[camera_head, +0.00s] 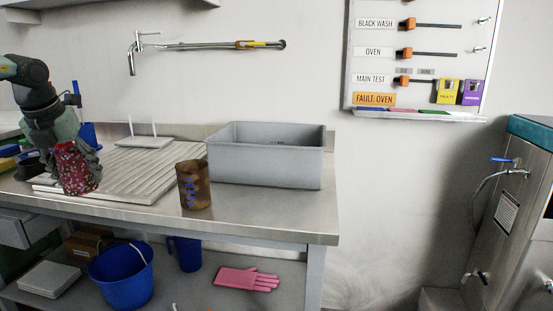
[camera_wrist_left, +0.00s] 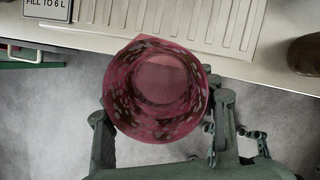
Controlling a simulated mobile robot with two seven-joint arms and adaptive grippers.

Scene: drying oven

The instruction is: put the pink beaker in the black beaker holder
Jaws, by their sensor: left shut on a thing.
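The pink beaker (camera_head: 77,170), mottled with dark and pale patches, is upright in my left gripper (camera_head: 74,150) at the left of the head view. In the left wrist view I look down into the open mouth of the beaker (camera_wrist_left: 157,90). The fingers of my left gripper (camera_wrist_left: 163,120) are closed around its two sides. The beaker appears held over the front edge of the bench, with floor around it in the wrist view. A dark object (camera_head: 29,168) left of the gripper may be the black beaker holder; it is partly hidden and unclear. My right gripper is not in view.
A ribbed draining board (camera_head: 150,172) lies on the steel bench (camera_head: 260,216). A brown beaker (camera_head: 194,185) stands right of it, before a grey basin (camera_head: 265,170). A blue bucket (camera_head: 122,277) and a pink glove (camera_head: 246,279) are on the lower shelf. The bench's right front is clear.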

